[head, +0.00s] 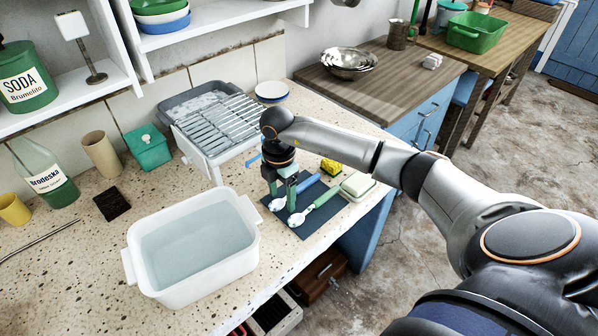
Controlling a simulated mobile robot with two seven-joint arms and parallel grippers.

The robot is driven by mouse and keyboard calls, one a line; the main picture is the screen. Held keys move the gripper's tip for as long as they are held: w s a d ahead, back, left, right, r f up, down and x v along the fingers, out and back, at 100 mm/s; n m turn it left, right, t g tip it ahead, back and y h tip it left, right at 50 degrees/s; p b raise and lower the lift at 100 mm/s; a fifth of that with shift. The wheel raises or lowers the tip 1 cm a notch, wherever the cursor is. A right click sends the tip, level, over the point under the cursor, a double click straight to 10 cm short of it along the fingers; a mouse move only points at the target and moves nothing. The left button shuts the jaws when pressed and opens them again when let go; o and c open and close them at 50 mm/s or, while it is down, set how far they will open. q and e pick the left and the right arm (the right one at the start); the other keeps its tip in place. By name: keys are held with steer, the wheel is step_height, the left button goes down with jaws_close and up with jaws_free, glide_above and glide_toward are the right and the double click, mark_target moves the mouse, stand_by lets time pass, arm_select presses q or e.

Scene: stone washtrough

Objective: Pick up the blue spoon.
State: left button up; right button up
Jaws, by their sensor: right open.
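The blue spoon (307,183) lies on a dark mat (312,228) on the speckled counter. It has a pale bowl, lower left, and a blue handle running to the upper right. A spoon with a green handle (325,198) lies beside it, nearer the mat's front. My right gripper (282,194) points down, open, over the blue spoon near where its handle meets the bowl. Its fingers hide part of the spoon. Whether they touch it I cannot tell. My left gripper is not in view.
A white basin of water (248,264) stands left of the mat. A dish rack (218,122) is behind the gripper. A yellow sponge (331,166) and a pale soap-like block (358,184) are close on the right. The counter's front edge is near the mat.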

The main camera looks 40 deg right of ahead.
steer(key=shift+c, duration=0.3)
jaws_close()
stand_by(0.3)
